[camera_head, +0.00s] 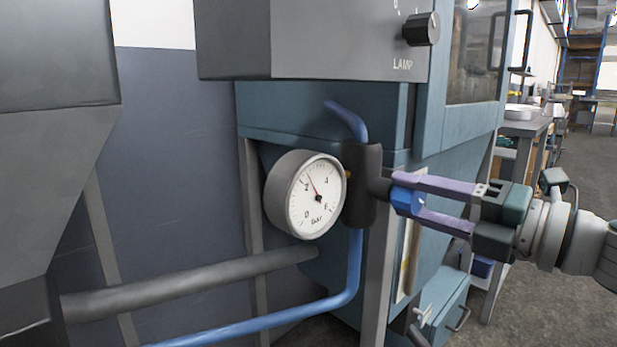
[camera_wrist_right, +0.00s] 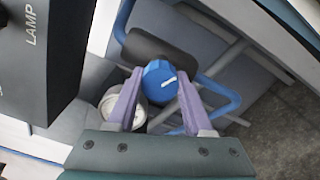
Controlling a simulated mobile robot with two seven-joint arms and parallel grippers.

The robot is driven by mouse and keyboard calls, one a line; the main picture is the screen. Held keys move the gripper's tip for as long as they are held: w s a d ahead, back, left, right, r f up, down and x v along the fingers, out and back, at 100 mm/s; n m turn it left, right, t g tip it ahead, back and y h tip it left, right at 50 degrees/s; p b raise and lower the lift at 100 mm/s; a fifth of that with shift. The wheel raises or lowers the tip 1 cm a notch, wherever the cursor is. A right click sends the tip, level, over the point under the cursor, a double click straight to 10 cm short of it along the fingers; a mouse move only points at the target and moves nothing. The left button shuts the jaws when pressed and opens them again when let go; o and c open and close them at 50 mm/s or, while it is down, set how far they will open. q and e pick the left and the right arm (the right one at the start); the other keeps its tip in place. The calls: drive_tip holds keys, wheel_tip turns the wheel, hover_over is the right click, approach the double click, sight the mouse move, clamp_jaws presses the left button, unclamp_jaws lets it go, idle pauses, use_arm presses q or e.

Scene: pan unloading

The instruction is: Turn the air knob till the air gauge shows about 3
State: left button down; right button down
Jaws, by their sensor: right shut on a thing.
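The round air gauge (camera_head: 307,196) has a white face marked 0, 2, 4, 6 and "bar". Its red needle points up and slightly left, between 2 and 4, somewhat nearer the 2. The blue air knob (camera_head: 404,202) sits on a dark valve body right of the gauge. My right gripper (camera_head: 410,201) is shut on the knob, one purple finger on either side. In the right wrist view the knob (camera_wrist_right: 158,85) shows between the fingertips, its white mark pointing right and slightly up. The gauge (camera_wrist_right: 127,108) is partly hidden behind a finger there. My left gripper is out of view.
A grey box (camera_head: 330,38) with a black lamp knob (camera_head: 421,29) overhangs the gauge. A blue pipe (camera_head: 355,270) runs through the valve body, and a grey pipe (camera_head: 190,294) passes below the gauge. A blue cabinet (camera_head: 440,240) stands behind my gripper.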

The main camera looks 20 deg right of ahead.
drive_tip(key=shift+m+p, duration=0.55)
drive_tip(key=shift+m, duration=0.55)
drive_tip(key=shift+c, duration=1.5)
unclamp_jaws()
drive_tip(key=shift+s, duration=0.1)
drive_tip(key=v, duration=1)
drive_tip(key=shift+p, duration=0.45)
